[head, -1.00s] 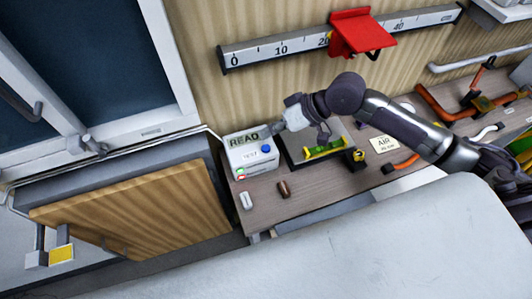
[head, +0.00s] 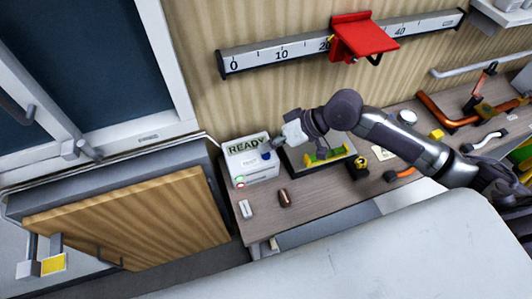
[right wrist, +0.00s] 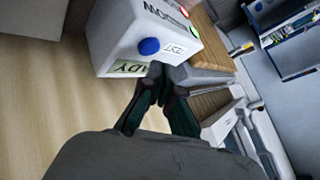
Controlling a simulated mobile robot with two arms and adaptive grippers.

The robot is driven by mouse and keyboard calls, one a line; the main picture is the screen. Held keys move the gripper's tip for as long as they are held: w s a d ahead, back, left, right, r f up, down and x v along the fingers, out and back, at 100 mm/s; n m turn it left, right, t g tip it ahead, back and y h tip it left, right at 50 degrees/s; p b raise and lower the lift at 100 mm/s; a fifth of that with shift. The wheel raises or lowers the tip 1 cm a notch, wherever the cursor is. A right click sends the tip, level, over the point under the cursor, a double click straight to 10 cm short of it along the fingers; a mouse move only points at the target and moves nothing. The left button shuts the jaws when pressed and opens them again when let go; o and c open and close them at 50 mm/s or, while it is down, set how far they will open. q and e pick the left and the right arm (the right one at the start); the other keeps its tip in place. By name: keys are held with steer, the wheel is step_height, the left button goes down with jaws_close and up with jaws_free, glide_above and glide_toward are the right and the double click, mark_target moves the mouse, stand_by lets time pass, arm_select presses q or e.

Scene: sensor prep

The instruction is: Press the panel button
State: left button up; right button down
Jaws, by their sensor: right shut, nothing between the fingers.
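The panel is a white box (head: 254,177) at the left end of the bench, with a READY label on top and a blue button (head: 267,155) on its sloped front. In the right wrist view the box (right wrist: 112,30) is tilted, with the blue button (right wrist: 149,46) and red and green lights. My right gripper (head: 279,144) is shut and empty, just right of the box's top edge. In the right wrist view its fingertips (right wrist: 156,72) are near the button; I cannot tell whether they touch the box. My left gripper is not in view.
A spirit level on a dark plate (head: 325,157) lies under my right arm. A white piece (head: 246,208) and a brown piece (head: 284,197) lie at the bench's front left. A ruler rail with a red slider (head: 362,38) is on the wall above.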

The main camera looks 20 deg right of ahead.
mark_target(269, 155)
steer(key=shift+f, duration=0.1)
stand_by(0.7)
steer(key=shift+f, duration=0.35)
steer(key=shift+f, duration=0.4)
stand_by(0.8)
steer(key=shift+r+p, duration=0.85)
steer(key=shift+p, duration=0.1)
step_height(269, 155, up, 5)
steer(key=p, duration=0.5)
